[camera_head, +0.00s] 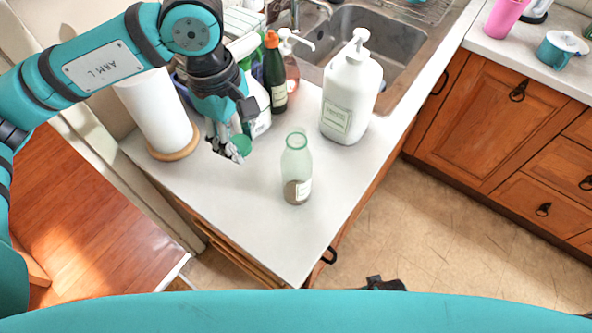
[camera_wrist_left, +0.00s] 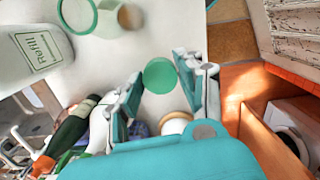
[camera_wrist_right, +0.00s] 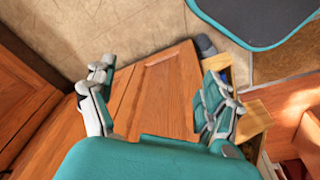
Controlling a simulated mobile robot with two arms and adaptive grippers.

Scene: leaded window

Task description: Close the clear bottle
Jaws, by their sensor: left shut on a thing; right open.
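The clear bottle (camera_head: 296,165), pale green with a label and brown contents low down, stands upright on the counter; its mouth is uncovered. In the left wrist view the bottle (camera_wrist_left: 100,18) shows at the top. My left gripper (camera_head: 236,148) is shut on a round green lid (camera_head: 243,145), held left of the bottle and apart from it. The lid (camera_wrist_left: 160,75) shows between the fingertips in the left wrist view. My right gripper (camera_wrist_right: 158,92) is open and empty, in front of wooden cabinet fronts.
A white pump bottle (camera_head: 348,95) stands behind and right of the clear bottle. The sink (camera_head: 375,40) is at the back. The counter (camera_head: 285,240) in front is free.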

